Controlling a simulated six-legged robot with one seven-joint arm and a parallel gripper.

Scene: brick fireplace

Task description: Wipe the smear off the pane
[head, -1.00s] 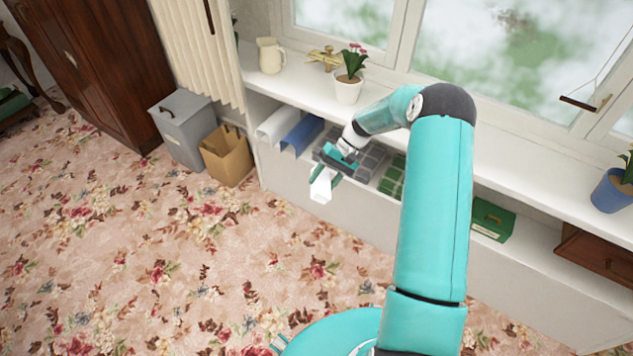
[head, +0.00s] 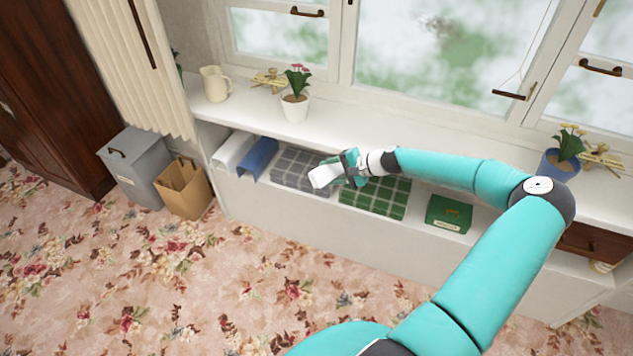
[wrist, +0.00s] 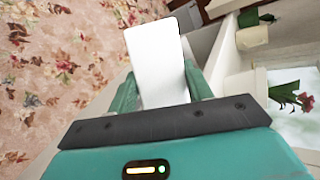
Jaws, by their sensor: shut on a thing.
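My gripper (head: 341,171) is shut on a white block-like thing (head: 323,177), held just in front of the low shelf under the windowsill. In the wrist view the white thing (wrist: 158,62) stands out between my green fingers. The large window pane (head: 450,50) is behind and above my gripper. My gripper is well away from the pane.
The shelf holds grey checked cloth (head: 295,165), green checked cloth (head: 375,198), blue cloth (head: 260,158) and a green box (head: 448,214). On the sill stand a jug (head: 215,84), a pink-flowered pot (head: 295,105) and a blue pot (head: 560,165). A bin (head: 140,165) stands left.

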